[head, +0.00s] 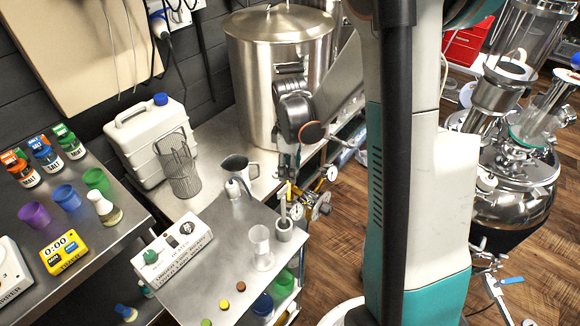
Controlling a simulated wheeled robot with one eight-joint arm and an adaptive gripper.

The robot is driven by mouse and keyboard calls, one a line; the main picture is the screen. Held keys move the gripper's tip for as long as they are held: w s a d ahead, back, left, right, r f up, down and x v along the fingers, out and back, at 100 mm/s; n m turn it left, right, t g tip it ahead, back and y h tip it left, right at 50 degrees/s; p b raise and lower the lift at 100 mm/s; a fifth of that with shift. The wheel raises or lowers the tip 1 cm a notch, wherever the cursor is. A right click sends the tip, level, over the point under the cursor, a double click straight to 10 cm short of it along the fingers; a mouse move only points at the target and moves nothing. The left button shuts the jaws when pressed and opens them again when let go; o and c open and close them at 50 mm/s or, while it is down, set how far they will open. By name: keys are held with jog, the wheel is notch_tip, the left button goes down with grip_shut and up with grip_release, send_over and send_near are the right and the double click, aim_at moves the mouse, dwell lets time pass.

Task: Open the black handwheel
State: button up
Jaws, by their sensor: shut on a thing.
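My gripper (287,161) is small and dark in the head view, below the dark wrist of my arm and in front of the steel kettle (262,80). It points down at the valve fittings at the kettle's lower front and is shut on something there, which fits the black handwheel. The handwheel itself is mostly hidden by my gripper, and I cannot make out its rim or how far it is turned. Two dial gauges, one of them (331,173) to the right, and yellow fittings sit close by the gripper.
A steel vessel (515,190) stands right. Wooden floor (335,250) shows between.

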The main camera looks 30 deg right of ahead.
jog(key=o, duration=1.1)
jog(key=shift+c, duration=0.2)
notch_tip(320, 180, up, 12)
jog(key=s+a+r+m+t, duration=0.3)
jog(key=s+a+r, duration=0.3)
jog(key=r, duration=0.1)
jog(key=s+a+m+t, duration=0.4)
jog(key=s+m, duration=0.2)
jog(key=s, duration=0.3)
jog(key=shift+s+a+m, duration=0.3)
jog(key=shift+s+a, duration=0.05)
jog(key=shift+s, duration=0.05)
